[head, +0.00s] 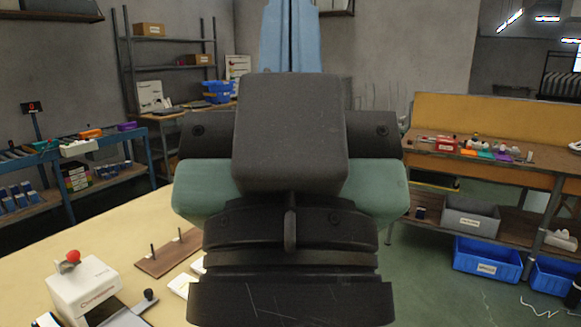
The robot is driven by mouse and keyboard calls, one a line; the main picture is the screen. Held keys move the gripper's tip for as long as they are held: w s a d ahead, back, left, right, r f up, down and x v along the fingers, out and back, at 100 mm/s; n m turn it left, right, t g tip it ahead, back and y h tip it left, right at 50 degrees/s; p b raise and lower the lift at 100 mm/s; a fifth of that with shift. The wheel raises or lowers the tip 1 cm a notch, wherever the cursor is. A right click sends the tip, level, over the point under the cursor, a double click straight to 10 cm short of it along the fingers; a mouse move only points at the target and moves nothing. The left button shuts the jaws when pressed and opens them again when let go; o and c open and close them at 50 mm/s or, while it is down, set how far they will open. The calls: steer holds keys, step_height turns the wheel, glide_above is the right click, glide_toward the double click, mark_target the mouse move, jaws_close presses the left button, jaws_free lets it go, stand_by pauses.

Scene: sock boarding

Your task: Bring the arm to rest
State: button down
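My own arm fills the middle of the head view, with dark grey and green links close to the camera. My gripper is not in view; the arm's bulk hides whatever lies behind it. A light blue upright shape (290,38) shows above the arm at the top; I cannot tell what it is.
A pale yellow table (120,225) spans the lower left. On it are a white device with a red knob (84,288) and a brown board with two pegs (168,252). A workbench (490,172) with blue bins (488,260) below stands right. Shelving (170,40) stands back left.

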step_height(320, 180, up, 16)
steer(key=p, duration=1.3)
steer(key=shift+p, duration=0.4)
